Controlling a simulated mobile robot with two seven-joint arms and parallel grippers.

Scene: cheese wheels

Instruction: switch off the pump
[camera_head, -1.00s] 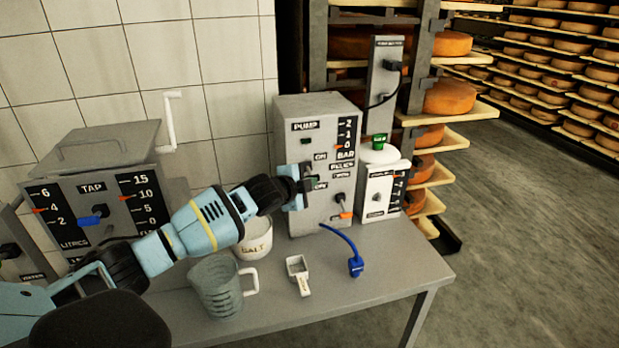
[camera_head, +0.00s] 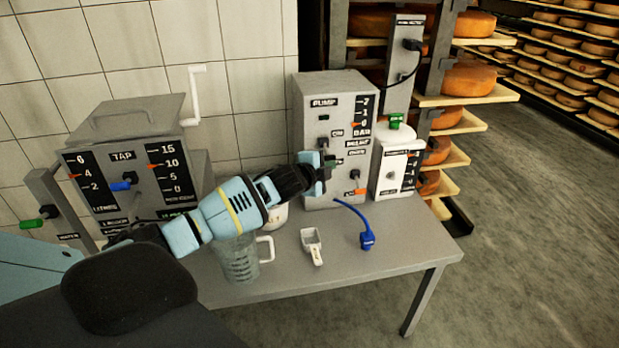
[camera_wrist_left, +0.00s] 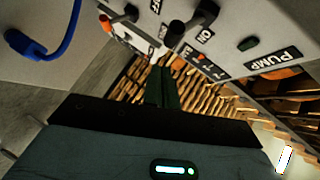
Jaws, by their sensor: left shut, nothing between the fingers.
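The pump (camera_head: 309,90) is a grey box on the table, with a PUMP label, a small dark green lamp (camera_head: 324,117) and a bar scale whose orange pointer is near 0. Its black switch lever (camera_head: 323,143) sticks out beside the ON label. The lever (camera_wrist_left: 184,25) shows larger in the left wrist view, between the ON and OFF labels; I cannot tell which way it is set. My left gripper (camera_head: 328,170) is shut and empty, in front of the panel below the lever. In the left wrist view its fingers (camera_wrist_left: 162,88) appear apart from the lever. My right gripper is not in view.
An orange-tipped relief lever (camera_head: 359,190) is low on the pump. A blue hose end (camera_head: 366,238), a scoop (camera_head: 312,243) and a measuring jug (camera_head: 240,262) are on the table. The tap unit (camera_head: 130,175) stands left, a white-topped container (camera_head: 396,165) right.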

